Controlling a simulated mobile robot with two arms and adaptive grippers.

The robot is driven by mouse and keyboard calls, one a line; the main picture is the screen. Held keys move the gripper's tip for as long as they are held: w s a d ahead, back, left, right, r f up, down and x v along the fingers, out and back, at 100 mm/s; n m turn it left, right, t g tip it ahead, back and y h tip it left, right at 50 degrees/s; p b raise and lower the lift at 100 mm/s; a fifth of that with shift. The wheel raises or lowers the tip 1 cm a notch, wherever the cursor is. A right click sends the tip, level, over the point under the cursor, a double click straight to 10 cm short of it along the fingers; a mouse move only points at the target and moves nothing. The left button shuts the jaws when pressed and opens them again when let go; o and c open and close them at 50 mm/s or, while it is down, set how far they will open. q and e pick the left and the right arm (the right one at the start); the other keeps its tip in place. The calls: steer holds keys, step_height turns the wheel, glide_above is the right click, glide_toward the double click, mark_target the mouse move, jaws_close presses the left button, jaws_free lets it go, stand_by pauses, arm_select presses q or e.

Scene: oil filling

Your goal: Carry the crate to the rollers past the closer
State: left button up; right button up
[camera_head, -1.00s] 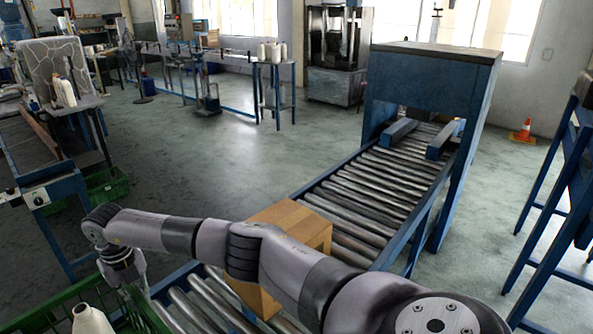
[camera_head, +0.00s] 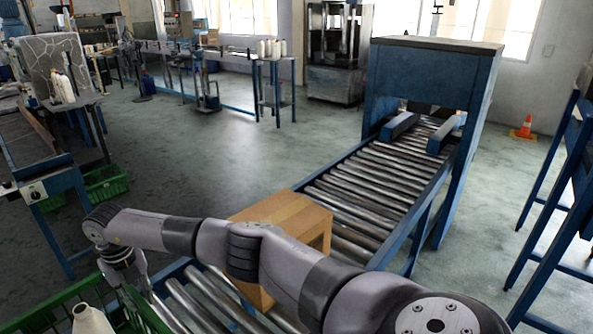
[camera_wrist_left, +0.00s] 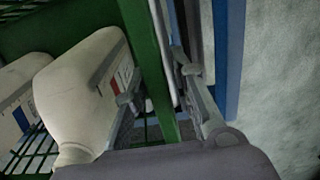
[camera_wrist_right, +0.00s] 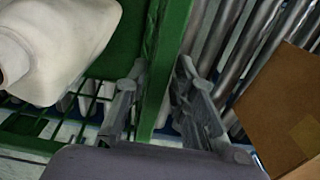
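The green crate (camera_head: 62,300) is partly in view at the lower left, with a white bottle (camera_head: 90,320) in it. My right gripper (camera_head: 128,285) is at the crate's side; in the right wrist view its fingers (camera_wrist_right: 155,95) straddle the green wall (camera_wrist_right: 160,60) and appear closed on it. In the left wrist view my left gripper (camera_wrist_left: 165,95) has its fingers on both sides of a green wall (camera_wrist_left: 147,50), also apparently clamped. White bottles (camera_wrist_left: 85,90) stand inside. The closer (camera_head: 435,75) is a blue frame over the rollers (camera_head: 370,200). Most of the crate is out of view.
A cardboard box (camera_head: 285,215) sits on the near rollers, partly behind my right arm. A blue stand (camera_head: 560,190) is at the right and an orange cone (camera_head: 524,128) behind it. A table (camera_head: 40,165) is at the left. The floor (camera_head: 220,150) between is clear.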

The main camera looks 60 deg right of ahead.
arm_select(q)
steer(key=shift+o, duration=0.9)
steer(key=shift+d, duration=0.1)
arm_select(e)
steer(key=shift+o, duration=0.9)
steer(key=shift+r, duration=0.25)
arm_select(q)
step_height(320, 180, up, 12)
arm_select(e)
step_height(320, 180, up, 12)
steer(key=shift+f, duration=0.2)
